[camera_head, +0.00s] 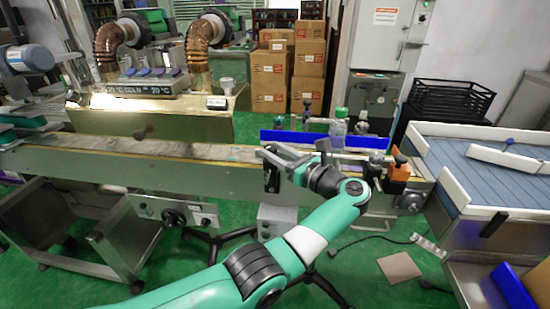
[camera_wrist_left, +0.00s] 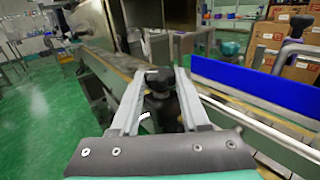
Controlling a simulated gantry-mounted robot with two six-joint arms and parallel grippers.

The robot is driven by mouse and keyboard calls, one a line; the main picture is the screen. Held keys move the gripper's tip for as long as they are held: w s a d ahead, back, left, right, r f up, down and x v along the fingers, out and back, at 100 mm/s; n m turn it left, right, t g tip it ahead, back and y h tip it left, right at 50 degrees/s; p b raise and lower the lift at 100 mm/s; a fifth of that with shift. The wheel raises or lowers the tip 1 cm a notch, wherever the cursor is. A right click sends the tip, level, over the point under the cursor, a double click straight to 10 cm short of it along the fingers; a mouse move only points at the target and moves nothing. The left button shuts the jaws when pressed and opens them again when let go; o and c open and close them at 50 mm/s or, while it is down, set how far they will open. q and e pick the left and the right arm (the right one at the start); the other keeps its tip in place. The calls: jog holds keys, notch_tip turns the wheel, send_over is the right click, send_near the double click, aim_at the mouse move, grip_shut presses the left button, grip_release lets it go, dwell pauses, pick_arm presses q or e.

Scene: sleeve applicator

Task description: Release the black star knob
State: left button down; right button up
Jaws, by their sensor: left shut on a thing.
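My left gripper (camera_head: 268,151) is over the conveyor's near edge in the head view. In the left wrist view its two pale fingers (camera_wrist_left: 160,75) stand on either side of the black star knob (camera_wrist_left: 159,82), and it is shut on the knob. A dark shape, which looks like the knob with its bracket (camera_head: 271,179), shows just under the fingers in the head view. The contact faces are hard to make out. My right gripper is not in view.
The long conveyor (camera_head: 90,163) runs across the scene. A blue guard rail (camera_head: 290,137) and a clear bottle with a green cap (camera_head: 337,130) are behind the gripper. An orange-and-black fixture (camera_head: 398,172) stands to the right.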

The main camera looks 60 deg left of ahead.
pick_arm(q)
jog(key=shift+f, duration=0.1)
jog(key=shift+c, duration=2)
grip_release()
jog(key=shift+d, duration=0.1)
